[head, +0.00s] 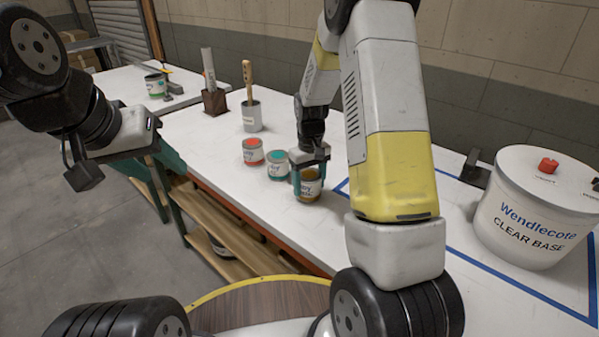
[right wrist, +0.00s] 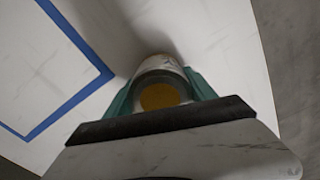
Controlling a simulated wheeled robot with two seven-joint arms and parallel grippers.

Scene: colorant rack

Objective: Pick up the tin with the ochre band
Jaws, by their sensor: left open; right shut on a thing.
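The tin with the ochre band (head: 309,187) is at the front part of the white table, right of the other small tins. My right gripper (head: 310,168) comes down over it and is shut on it, one teal finger on each side. In the right wrist view the tin's ochre round end (right wrist: 160,96) shows between the teal fingers (right wrist: 160,92). Whether its base touches the table is hard to tell. My left gripper (head: 172,160) is open and empty off the table's left edge, partly hidden by its own wrist.
A red tin (head: 252,151) and a teal tin (head: 278,164) stand just left of the held tin. A pot with a brush (head: 251,116) and a brown block holder (head: 215,101) stand behind. A large Wendlecote tub (head: 530,215) stands right, within blue tape (head: 462,175).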

